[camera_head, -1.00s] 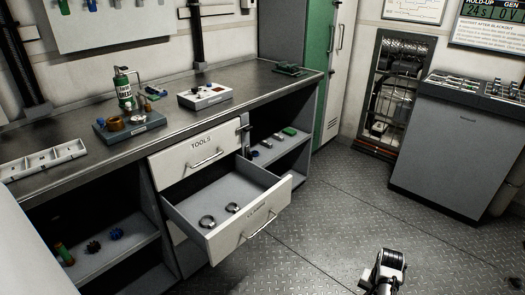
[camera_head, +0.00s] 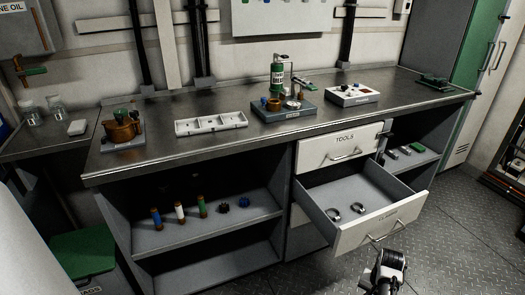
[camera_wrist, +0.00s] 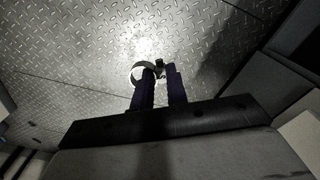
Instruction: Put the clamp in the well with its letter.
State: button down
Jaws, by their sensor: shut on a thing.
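In the wrist view my gripper (camera_wrist: 160,72) has its dark fingers shut on a metal ring clamp (camera_wrist: 138,70), held at the fingertips over the floor. No letter is readable on the clamp. In the head view part of my arm shows at the bottom right; the held clamp cannot be made out there. A light tray with several wells (camera_head: 211,123) lies on the bench top, left of the green bottle. Its letters are too small to read. Two more ring clamps, a left one (camera_head: 334,213) and a right one (camera_head: 358,207), lie in the open drawer (camera_head: 383,236).
The open drawer juts out below the shut TOOLS drawer (camera_head: 341,147). The bench front around the tray is clear.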

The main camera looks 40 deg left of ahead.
aim_at(188, 129)
jog(key=k+u, duration=0.1)
jog(key=u, duration=0.25)
jog(key=k+u, duration=0.1)
jog(key=u, duration=0.2)
jog(key=k+j+u, duration=0.1)
jog(key=u, duration=0.25)
